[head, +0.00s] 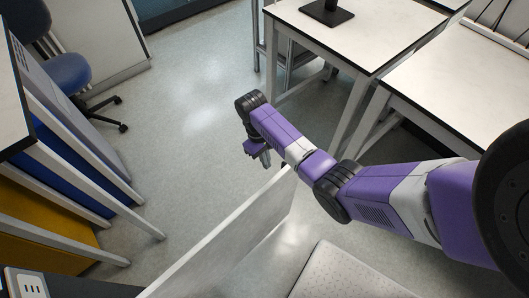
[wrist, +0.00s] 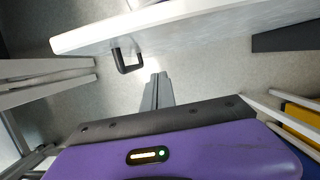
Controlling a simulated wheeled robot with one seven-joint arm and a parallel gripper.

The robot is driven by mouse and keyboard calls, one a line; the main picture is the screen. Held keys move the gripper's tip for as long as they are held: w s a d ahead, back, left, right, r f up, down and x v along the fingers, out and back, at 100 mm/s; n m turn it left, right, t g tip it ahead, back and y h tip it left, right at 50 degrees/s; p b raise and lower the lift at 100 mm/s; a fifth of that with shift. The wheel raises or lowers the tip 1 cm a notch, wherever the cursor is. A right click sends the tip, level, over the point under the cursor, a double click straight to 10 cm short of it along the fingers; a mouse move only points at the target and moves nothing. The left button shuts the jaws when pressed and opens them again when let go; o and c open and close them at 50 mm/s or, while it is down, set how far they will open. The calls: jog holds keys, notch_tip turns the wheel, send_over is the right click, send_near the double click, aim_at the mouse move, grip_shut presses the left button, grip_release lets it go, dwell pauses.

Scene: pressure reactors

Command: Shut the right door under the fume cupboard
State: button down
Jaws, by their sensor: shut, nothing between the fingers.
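A pale grey door panel (head: 235,240) stands open, upright, in the lower middle of the head view. In the wrist view the door (wrist: 200,32) runs across the top, with a black bar handle (wrist: 127,57) on its face. My gripper (head: 266,158) is beyond the door's far end in the head view, with the arm reaching over from the right. In the wrist view the fingers (wrist: 158,90) are together and empty, a little right of the handle and apart from it. The fume cupboard itself cannot be made out.
White-topped tables (head: 350,32) with metal legs stand at the back right. Blue and yellow fronts (head: 35,225) and pale bars are at the left. A blue chair (head: 65,75) is at the upper left. Floor (head: 190,120) is clear between.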

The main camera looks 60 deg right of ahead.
jog(key=shift+s+a+f+p, duration=0.2)
jog(key=shift+s+f+p, duration=0.15)
jog(key=shift+s, duration=0.4)
jog(key=shift+s+a+f+p, duration=0.15)
jog(key=shift+s+f+p, duration=0.25)
jog(key=shift+s, duration=0.35)
jog(key=shift+s+a+f+p, duration=0.2)
jog(key=shift+s+f, duration=0.25)
jog(key=shift+s, duration=0.3)
jog(key=shift+s, duration=0.15)
